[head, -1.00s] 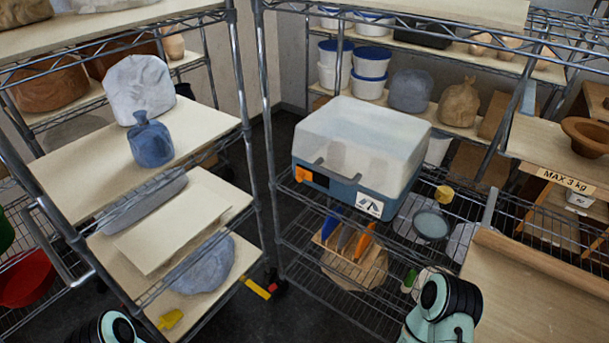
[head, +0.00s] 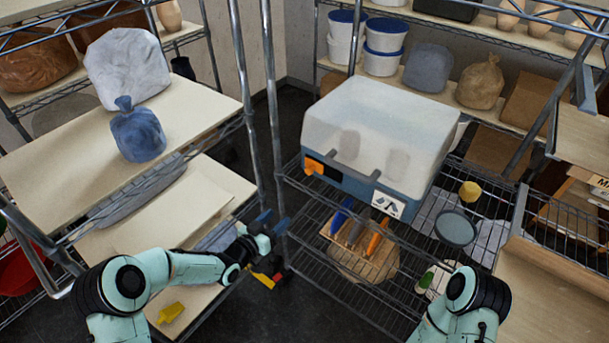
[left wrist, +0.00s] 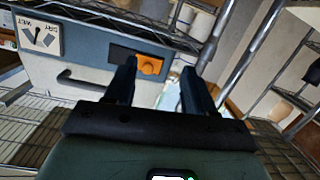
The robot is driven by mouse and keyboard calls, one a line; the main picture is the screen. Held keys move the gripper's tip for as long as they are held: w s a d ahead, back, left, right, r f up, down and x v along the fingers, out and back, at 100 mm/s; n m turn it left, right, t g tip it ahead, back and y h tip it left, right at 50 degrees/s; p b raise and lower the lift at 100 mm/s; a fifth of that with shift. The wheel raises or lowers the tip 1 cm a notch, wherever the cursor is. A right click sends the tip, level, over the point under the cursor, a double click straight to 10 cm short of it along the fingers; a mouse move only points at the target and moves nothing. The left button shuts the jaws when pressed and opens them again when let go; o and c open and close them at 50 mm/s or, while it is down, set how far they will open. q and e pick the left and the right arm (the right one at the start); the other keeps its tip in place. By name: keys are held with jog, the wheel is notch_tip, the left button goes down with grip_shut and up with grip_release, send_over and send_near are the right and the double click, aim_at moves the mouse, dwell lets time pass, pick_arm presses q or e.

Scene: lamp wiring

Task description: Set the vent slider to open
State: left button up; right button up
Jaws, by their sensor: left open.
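The box with a frosted lid (head: 375,120) and blue base stands on a wire shelf. The orange vent slider (head: 313,167) sits at the left end of a dark slot on its front. In the upside-down left wrist view the slider (left wrist: 150,65) is at the right end of the slot. A white dial label (head: 387,204) is on the same front; its wet/dry marks show in the wrist view (left wrist: 39,37). My left gripper (head: 272,221) is open and empty, below and left of the slider, apart from it. My right gripper is out of view.
A gap lies between the racks.

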pick_arm(q)
jog(key=m+t+h, duration=0.1)
jog(key=m+h, duration=0.1)
send_near(307, 171)
jog(key=p+x, duration=0.4)
jog(key=x, duration=0.3)
jog(key=shift+d+r, duration=0.1)
jog(key=shift+r, duration=0.05)
jog(key=shift+w+d+p, duration=0.3)
jog(key=shift+w+d, duration=0.05)
jog(key=shift+w, duration=0.2)
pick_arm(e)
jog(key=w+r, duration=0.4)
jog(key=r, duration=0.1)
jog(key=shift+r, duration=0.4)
pick_arm(q)
jog(key=shift+s, duration=0.1)
